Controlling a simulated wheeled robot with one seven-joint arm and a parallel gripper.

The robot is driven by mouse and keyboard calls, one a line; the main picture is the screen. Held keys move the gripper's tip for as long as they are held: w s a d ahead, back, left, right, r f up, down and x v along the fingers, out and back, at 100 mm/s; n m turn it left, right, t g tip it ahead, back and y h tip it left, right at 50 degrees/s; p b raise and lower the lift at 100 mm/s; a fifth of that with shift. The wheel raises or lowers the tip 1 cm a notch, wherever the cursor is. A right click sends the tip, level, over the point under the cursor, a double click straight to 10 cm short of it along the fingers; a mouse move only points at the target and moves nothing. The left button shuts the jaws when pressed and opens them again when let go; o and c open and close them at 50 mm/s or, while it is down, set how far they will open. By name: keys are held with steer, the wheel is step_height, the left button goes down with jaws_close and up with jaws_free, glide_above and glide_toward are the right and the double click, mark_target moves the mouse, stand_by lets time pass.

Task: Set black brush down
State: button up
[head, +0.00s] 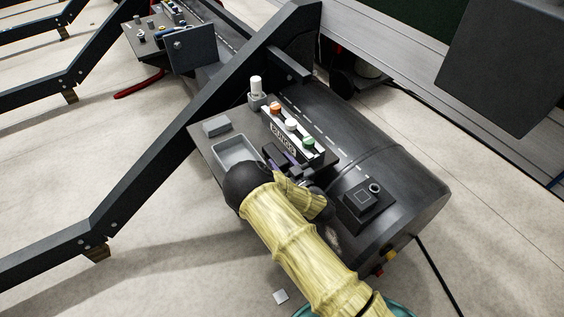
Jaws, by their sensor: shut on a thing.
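My pale yellow arm reaches from the bottom of the head view up over the black float. My gripper (284,160), dark with purple parts, is just past the arm's last links, low over the float's panel between the grey tray and the row of coloured knobs. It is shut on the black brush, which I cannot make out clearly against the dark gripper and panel. The arm hides part of this spot, so I cannot tell whether the brush touches the panel.
The open grey tray (238,153) is left of my gripper. A labelled block with orange, white and green knobs (291,125) stands behind it, beside a white-capped post (256,88). A square black box (368,199) is at right. A dark beam (190,125) crosses at left.

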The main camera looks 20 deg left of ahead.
steer(key=o, duration=0.8)
steer(key=shift+r, duration=0.15)
steer(key=v, duration=0.6)
steer(key=shift+s+d, duration=0.1)
steer(key=shift+d, duration=0.1)
steer(key=shift+f+b, duration=0.3)
steer(key=shift+b, duration=0.4)
steer(key=shift+s+d+b, duration=0.1)
steer(key=shift+d+b, duration=0.1)
steer(key=shift+b, duration=0.75)
steer(key=shift+s+a+r+b+v, duration=0.15)
steer(key=shift+b+v, duration=1.15)
steer(key=shift+b, duration=0.8)
steer(key=shift+s+a+r+b+v, duration=0.1)
steer(key=shift+b+v, duration=1.2)
steer(key=shift+b, duration=0.75)
